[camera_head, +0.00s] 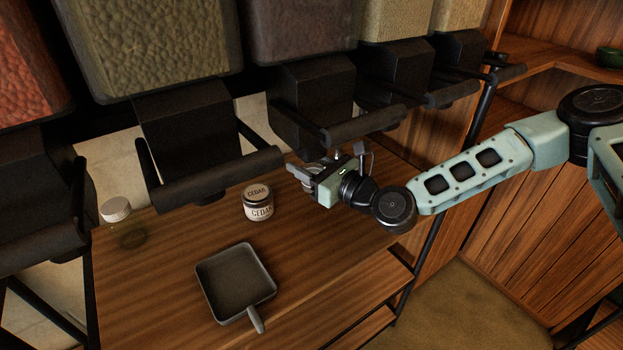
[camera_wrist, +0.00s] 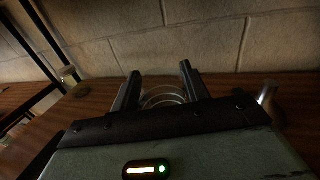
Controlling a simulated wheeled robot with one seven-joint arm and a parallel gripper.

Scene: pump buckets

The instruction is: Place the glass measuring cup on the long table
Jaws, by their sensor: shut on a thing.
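My gripper (camera_head: 308,174) is over the back right part of the long wooden table (camera_head: 180,275), below the black dispensers. In the wrist view, the two dark fingers of my gripper (camera_wrist: 158,80) are shut on the clear glass measuring cup (camera_wrist: 163,98), whose round rings show between them. In the head view the cup is mostly hidden by my gripper and I cannot make it out clearly. I cannot tell whether the cup touches the tabletop.
A jar labelled CEDAR (camera_head: 258,204) stands left of my gripper. A dark square pan (camera_head: 235,284) lies nearer the front. A glass jar with a pale lid (camera_head: 116,210) stands at the left. Black dispensers (camera_head: 195,135) hang low overhead. The tabletop right of the pan is clear.

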